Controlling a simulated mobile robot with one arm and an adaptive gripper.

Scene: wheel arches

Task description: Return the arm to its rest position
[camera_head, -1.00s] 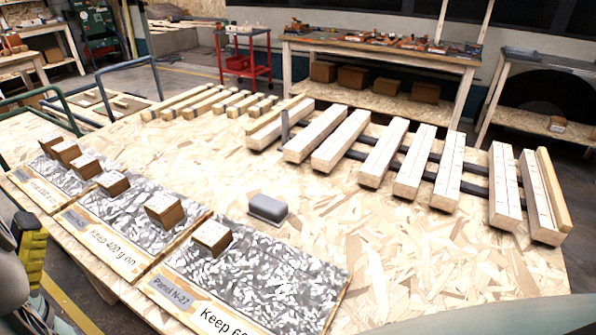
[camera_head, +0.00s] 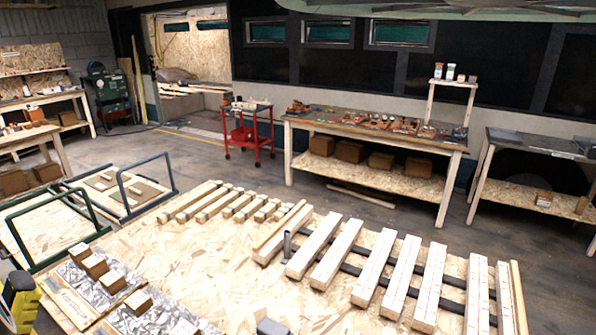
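My gripper is not in view, and I cannot see how the arm is posed. A yellow-and-black object (camera_head: 20,303) is cut off at the lower left edge; I cannot tell what it is. The oriented-strand-board worktable (camera_head: 225,262) fills the lower part of the view. Pale wooden beams (camera_head: 372,268) lie across dark strips on its right side. Shorter wooden pieces (camera_head: 205,204) lie in a row at its far left.
Small brown blocks (camera_head: 95,264) sit on speckled panels at lower left. A dark grey block (camera_head: 270,326) is cut off at the bottom edge. Metal-framed racks (camera_head: 150,178) stand left. A red cart (camera_head: 248,137) and a tool bench (camera_head: 375,128) stand behind, with open floor between.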

